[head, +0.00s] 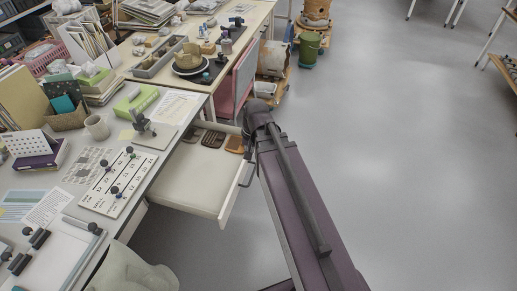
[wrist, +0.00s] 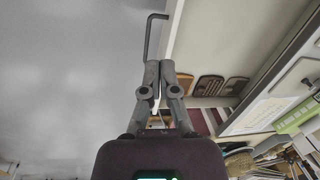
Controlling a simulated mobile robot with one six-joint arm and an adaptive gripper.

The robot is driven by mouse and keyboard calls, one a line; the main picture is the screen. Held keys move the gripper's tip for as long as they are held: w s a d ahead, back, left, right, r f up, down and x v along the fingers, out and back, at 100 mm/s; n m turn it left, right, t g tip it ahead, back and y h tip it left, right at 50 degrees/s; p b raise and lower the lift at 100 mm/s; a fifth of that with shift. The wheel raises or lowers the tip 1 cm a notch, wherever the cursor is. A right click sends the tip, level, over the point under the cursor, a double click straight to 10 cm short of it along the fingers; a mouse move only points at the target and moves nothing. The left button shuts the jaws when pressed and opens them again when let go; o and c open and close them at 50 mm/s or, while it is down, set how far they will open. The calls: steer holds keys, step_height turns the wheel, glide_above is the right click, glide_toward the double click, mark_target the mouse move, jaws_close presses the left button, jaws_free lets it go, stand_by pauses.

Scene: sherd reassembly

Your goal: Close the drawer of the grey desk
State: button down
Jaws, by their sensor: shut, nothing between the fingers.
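The grey desk (head: 152,160) stands at the left in the head view. Its drawer (head: 190,178) is pulled well out, with its pale front panel (head: 229,201) toward the aisle. A dark bar handle (head: 245,174) is on that front; the handle also shows in the wrist view (wrist: 148,36). My gripper (head: 247,153) is at the far end of the drawer front, close to the handle, partly hidden by my arm. In the wrist view its fingers (wrist: 157,66) are together and empty, just below the handle's near end. Whether they touch the handle I cannot tell.
Several brown flat pieces (wrist: 207,86) lie in the drawer's far part. The desktop holds a numbered sheet (head: 118,181), a mug (head: 97,127) and a green box (head: 136,101). The floor (head: 400,150) at right is clear.

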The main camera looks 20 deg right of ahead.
steer(key=w+d+f+m+t+y+b, duration=0.2)
steer(key=w+d+f+m+b, duration=0.4)
steer(key=d+m, duration=0.3)
steer(key=w+d+f+m+t+y+b, duration=0.2)
steer(key=w+d+f+m+y+b, duration=0.1)
steer(key=w+d+f+m+b, duration=0.2)
steer(key=w+d+m+b, duration=0.2)
steer(key=d+m+b, duration=0.2)
steer(key=d+m, duration=0.1)
steer(key=shift+f+m+t+y, duration=0.3)
steer(key=shift+f+m+t, duration=0.1)
steer(key=shift+m, duration=0.4)
steer(key=shift+a+b, duration=0.1)
steer(key=shift+b, duration=0.3)
steer(key=w+a+r+b+x, duration=0.1)
steer(key=b+x, duration=0.5)
steer(key=x, duration=0.6)
steer(key=shift+w+a+r+b, duration=0.3)
steer(key=shift+a+b, duration=0.1)
steer(key=shift+a, duration=0.1)
